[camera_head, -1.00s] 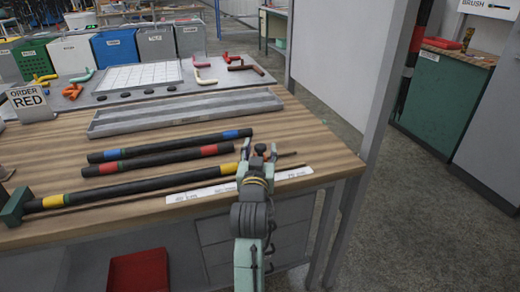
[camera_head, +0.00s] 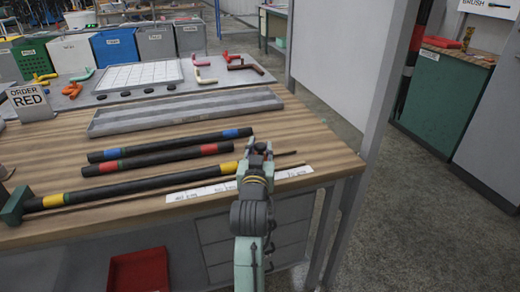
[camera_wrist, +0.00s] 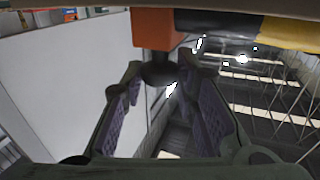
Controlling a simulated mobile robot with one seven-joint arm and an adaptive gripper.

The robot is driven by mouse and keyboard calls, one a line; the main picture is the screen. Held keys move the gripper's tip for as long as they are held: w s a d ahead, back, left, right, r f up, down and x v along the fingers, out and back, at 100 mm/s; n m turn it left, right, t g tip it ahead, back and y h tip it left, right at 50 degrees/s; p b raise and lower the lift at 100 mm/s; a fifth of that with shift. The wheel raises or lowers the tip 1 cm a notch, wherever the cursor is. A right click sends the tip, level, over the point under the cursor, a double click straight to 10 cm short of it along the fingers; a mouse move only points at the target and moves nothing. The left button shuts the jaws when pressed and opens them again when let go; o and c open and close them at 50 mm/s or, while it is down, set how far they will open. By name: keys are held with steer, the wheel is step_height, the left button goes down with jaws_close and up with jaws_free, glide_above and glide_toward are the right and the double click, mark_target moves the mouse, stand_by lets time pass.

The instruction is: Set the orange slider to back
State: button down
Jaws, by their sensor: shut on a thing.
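The orange slider (camera_wrist: 155,29) shows as a blocky orange piece at the top of the wrist view. A dark rounded knob (camera_wrist: 159,70) sits just below it and looks attached to it. My gripper (camera_wrist: 162,88) has its two purple-padded fingers on either side of this knob and is shut on it. In the head view my gripper (camera_head: 257,149) is above the right end of the wooden bench, fingers close together. The orange slider cannot be made out in the head view.
A black bar (camera_wrist: 218,22) and a yellow piece (camera_wrist: 292,33) lie right of the slider. On the bench (camera_head: 318,150) are banded black hoses (camera_head: 150,158) and a grey tray (camera_head: 190,112). A grey post (camera_head: 385,95) stands to the right.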

stand_by(0.3)
steer(key=w+d, duration=0.1)
steer(key=d, duration=0.2)
steer(key=w+d+p, duration=0.1)
steer(key=d, duration=0.2)
steer(key=w+d, duration=0.1)
steer(key=d, duration=0.3)
steer(key=shift+w+r, duration=0.1)
steer(key=c, duration=1.4)
jaws_free()
steer(key=shift+d, duration=0.1)
steer(key=shift+o, duration=0.5)
steer(key=shift+s, duration=0.2)
steer(key=s+a, duration=0.1)
steer(key=s, duration=1)
steer(key=shift+s, duration=0.25)
